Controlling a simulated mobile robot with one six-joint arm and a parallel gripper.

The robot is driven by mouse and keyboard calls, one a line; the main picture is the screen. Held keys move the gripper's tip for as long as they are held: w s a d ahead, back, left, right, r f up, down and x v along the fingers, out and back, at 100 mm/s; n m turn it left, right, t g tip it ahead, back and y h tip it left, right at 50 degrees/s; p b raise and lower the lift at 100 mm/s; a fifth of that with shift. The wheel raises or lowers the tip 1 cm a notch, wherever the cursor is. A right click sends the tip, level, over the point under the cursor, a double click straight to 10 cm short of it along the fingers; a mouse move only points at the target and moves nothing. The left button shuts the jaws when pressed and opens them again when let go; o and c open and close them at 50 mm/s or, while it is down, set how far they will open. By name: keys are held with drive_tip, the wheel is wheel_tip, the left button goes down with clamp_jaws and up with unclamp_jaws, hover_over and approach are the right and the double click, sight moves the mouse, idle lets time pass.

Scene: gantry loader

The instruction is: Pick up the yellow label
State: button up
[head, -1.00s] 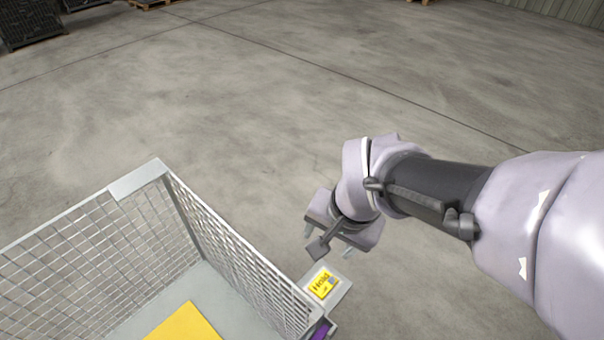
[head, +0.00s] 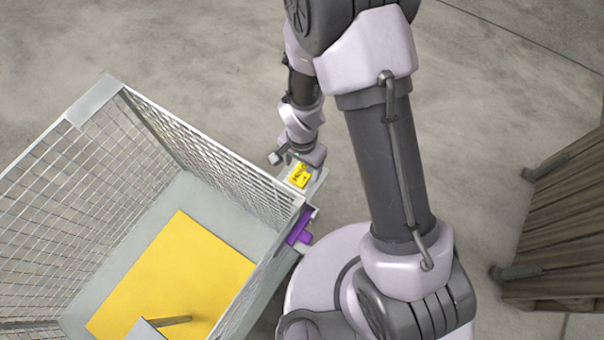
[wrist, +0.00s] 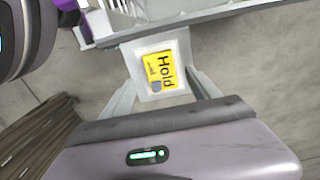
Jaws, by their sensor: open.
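The yellow label (head: 300,175), printed "Hold", lies on a small light grey plate (head: 316,188) at the outer side of the wire basket. In the wrist view the label (wrist: 161,72) lies flat on the plate (wrist: 143,47), just beyond my gripper (wrist: 162,90). The gripper's two fingers are spread wide, one to each side of the plate's near part, with nothing held between them. In the head view my gripper (head: 292,160) is right by the label, and its fingertips are partly hidden there.
The wire basket (head: 95,98) stands to the left with a yellow sheet (head: 180,270) on its floor. A purple part (head: 300,228) sits on the basket's side near the plate. A brown slatted object (head: 560,220) stands at the right. Bare floor lies behind the arm.

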sight(302, 173)
wheel_tip(302, 173, down, 4)
drive_tip(key=shift+w+r+b, duration=0.15)
drive_tip(key=shift+b, duration=0.2)
drive_tip(key=shift+r, duration=0.1)
clamp_jaws()
wheel_tip(302, 173, up, 8)
drive_tip(key=shift+w+f+b, duration=0.1)
drive_tip(key=shift+f+b, duration=0.05)
drive_tip(key=shift+b, duration=0.7)
drive_tip(key=shift+f+b, duration=0.15)
drive_tip(key=shift+b, duration=0.95)
